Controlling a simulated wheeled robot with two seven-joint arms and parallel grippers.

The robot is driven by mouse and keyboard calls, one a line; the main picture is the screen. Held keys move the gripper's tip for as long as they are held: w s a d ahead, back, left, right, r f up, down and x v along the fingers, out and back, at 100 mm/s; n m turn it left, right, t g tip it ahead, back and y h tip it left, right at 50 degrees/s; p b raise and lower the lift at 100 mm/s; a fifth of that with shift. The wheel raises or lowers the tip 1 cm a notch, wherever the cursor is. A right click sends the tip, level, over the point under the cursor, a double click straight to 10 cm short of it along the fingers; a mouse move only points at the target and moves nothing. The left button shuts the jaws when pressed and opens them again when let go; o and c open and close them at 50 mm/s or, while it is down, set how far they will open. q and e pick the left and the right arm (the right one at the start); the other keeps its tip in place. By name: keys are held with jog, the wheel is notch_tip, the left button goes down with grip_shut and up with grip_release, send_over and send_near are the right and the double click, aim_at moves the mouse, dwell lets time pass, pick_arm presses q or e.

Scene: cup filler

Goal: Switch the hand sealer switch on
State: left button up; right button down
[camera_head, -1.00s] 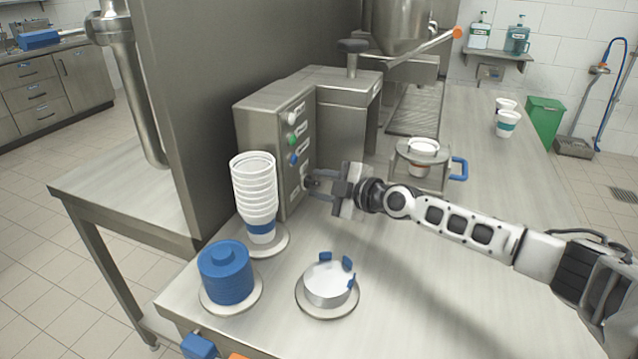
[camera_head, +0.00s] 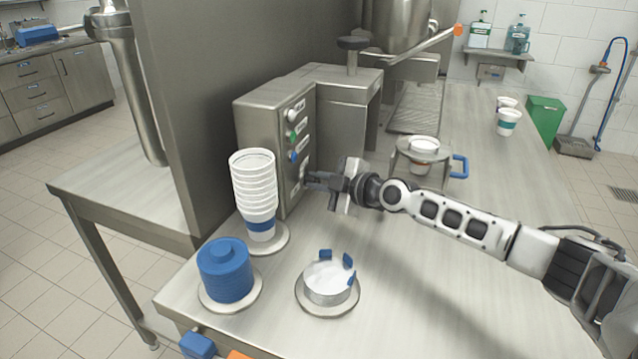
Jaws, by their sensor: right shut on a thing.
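A steel control box (camera_head: 272,125) stands at the left of the counter. Its narrow panel bears a white knob (camera_head: 292,115), a green one (camera_head: 291,136) and a blue one (camera_head: 293,156) in a column, with small labels beside them. My right gripper (camera_head: 309,180) reaches in from the right, level, with its fingertips at the low end of this panel, below the blue knob. It is shut on the small switch there, which the fingers mostly hide. I cannot read the labels or the switch's position. My left gripper is not in view.
A stack of white cups (camera_head: 253,185), a stack of blue lids (camera_head: 226,271) and a round steel holder with blue tabs (camera_head: 327,283) stand in front of the box. A steel cup fixture with a blue handle (camera_head: 460,166) is behind my right arm.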

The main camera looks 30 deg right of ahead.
jog(key=shift+w+d+f+m+g+b, duration=0.15)
jog(key=shift+m+g+b, duration=0.15)
jog(key=shift+m+b, duration=0.65)
jog(key=shift+m+g+y+b, duration=0.3)
jog(key=shift+m+g+b, duration=0.1)
jog(key=shift+b, duration=0.75)
jog(key=shift+m+g+y+b, duration=0.3)
jog(key=shift+m+b, duration=0.3)
jog(key=shift+m, duration=0.05)
jog(key=shift+w+d+r+m+g+y+b, duration=0.1)
jog(key=shift+r+m+g+y+b, duration=0.25)
jog(key=shift+m, duration=0.25)
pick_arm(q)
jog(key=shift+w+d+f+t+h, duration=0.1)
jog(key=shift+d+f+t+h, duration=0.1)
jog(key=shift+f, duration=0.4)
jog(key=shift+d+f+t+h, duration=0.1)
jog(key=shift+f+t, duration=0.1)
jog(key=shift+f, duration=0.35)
pick_arm(e)
jog(key=shift+d+m+g+y, duration=0.1)
jog(key=shift+m+g+y, duration=0.3)
jog(key=shift+m, duration=0.5)
jog(key=c, duration=1.5)
grip_release()
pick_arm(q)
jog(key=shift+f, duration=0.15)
